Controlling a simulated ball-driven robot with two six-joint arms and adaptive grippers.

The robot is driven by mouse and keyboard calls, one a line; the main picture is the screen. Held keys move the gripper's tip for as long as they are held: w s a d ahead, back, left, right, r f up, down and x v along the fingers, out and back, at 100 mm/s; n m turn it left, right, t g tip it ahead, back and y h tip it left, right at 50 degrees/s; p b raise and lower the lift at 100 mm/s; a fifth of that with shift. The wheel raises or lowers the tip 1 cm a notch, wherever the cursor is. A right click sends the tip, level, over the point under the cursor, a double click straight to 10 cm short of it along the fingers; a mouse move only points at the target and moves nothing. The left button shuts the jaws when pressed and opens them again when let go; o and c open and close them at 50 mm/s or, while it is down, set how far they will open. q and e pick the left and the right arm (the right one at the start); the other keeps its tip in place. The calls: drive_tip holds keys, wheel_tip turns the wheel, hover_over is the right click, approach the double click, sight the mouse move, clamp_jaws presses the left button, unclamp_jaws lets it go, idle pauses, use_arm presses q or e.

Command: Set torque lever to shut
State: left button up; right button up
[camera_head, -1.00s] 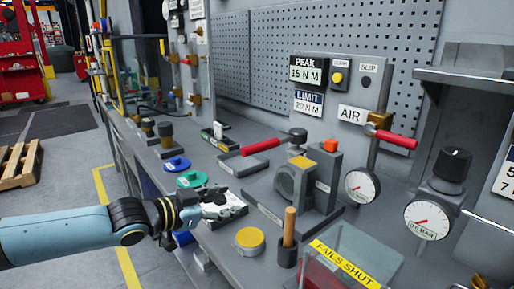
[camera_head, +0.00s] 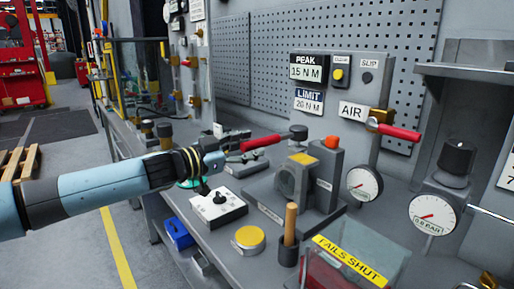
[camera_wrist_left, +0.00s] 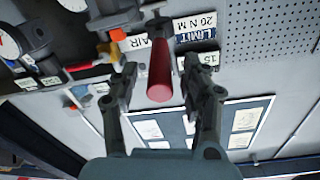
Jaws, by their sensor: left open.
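The torque lever (camera_head: 262,143) has a red handle that points left from a dark knob on top of the grey actuator (camera_head: 318,175). My left gripper (camera_head: 240,141) is at the free end of the red handle. In the left wrist view the open fingers of my left gripper (camera_wrist_left: 160,80) stand on either side of the red handle (camera_wrist_left: 160,70), with gaps showing. I cannot tell whether a finger touches it. My right gripper is not in view.
A panel (camera_head: 338,90) reads PEAK 15 N M and LIMIT 20 N M. A second red handle (camera_head: 400,132) sits by the AIR label. A wooden-handled tool (camera_head: 290,222), a yellow-topped disc (camera_head: 249,238) and a clear bin labelled FAILS SHUT (camera_head: 350,262) stand in front.

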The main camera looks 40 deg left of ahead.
sight(277, 139)
use_arm(q)
drive_tip(key=shift+w+r+p, duration=0.2)
drive_tip(key=shift+w+p, duration=0.2)
drive_tip(key=shift+w, duration=0.15)
drive_tip(key=shift+w+d+f+p, duration=0.1)
drive_tip(key=shift+w+d+p, duration=0.2)
drive_tip(key=shift+w, duration=0.35)
drive_tip(key=shift+w+f, duration=0.1)
drive_tip(key=shift+w, duration=0.1)
clamp_jaws()
